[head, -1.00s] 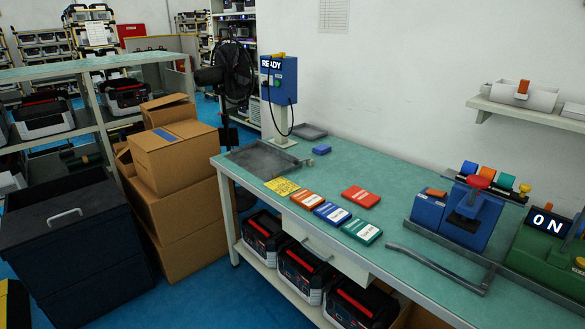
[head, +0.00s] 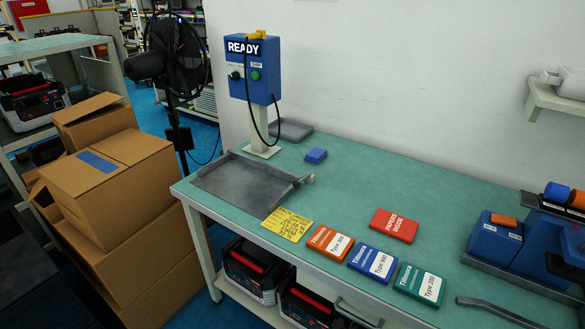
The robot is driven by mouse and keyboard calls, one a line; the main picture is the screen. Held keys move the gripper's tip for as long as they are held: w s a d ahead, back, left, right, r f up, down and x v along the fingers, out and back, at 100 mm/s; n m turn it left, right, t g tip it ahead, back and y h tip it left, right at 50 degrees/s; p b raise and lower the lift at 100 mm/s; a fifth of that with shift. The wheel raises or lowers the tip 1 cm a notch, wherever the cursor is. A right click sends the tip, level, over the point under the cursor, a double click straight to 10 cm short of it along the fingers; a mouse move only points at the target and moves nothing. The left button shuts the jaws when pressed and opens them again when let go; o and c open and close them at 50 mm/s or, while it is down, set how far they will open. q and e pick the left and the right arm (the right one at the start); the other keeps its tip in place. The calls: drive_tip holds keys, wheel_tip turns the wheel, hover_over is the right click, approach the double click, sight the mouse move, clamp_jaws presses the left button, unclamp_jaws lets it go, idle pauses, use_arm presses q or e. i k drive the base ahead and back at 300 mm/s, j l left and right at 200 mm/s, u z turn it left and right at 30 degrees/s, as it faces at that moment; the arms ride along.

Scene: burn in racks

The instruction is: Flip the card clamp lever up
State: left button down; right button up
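No part is labelled as the card clamp, so I cannot tell for sure which it is. A grey metal plate (head: 238,184) lies flat on the green bench. A short lever-like piece with a pale round knob (head: 308,179) sits at its right edge, low over the bench. Behind it a blue box reading READY (head: 252,70) stands on a pale post. It has a black knob, a green button, a yellow piece (head: 256,36) on top and a black cable. Neither of my grippers is in view.
Yellow card (head: 286,224), orange (head: 330,242), blue (head: 372,263), green (head: 419,284) and red (head: 394,225) booklets lie on the bench (head: 390,185). A small blue block (head: 316,155) lies behind. Cardboard boxes (head: 112,180) and a fan (head: 177,55) stand left. A blue device (head: 495,240) is at right.

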sight(296, 184)
drive_tip(key=i+j+z, duration=0.2)
drive_tip(key=i+j, duration=0.15)
drive_tip(key=j, duration=0.25)
drive_tip(key=i+j+z, duration=0.1)
drive_tip(key=j, duration=0.2)
drive_tip(key=i+j, duration=0.2)
drive_tip(key=j, duration=0.15)
drive_tip(key=z, duration=0.05)
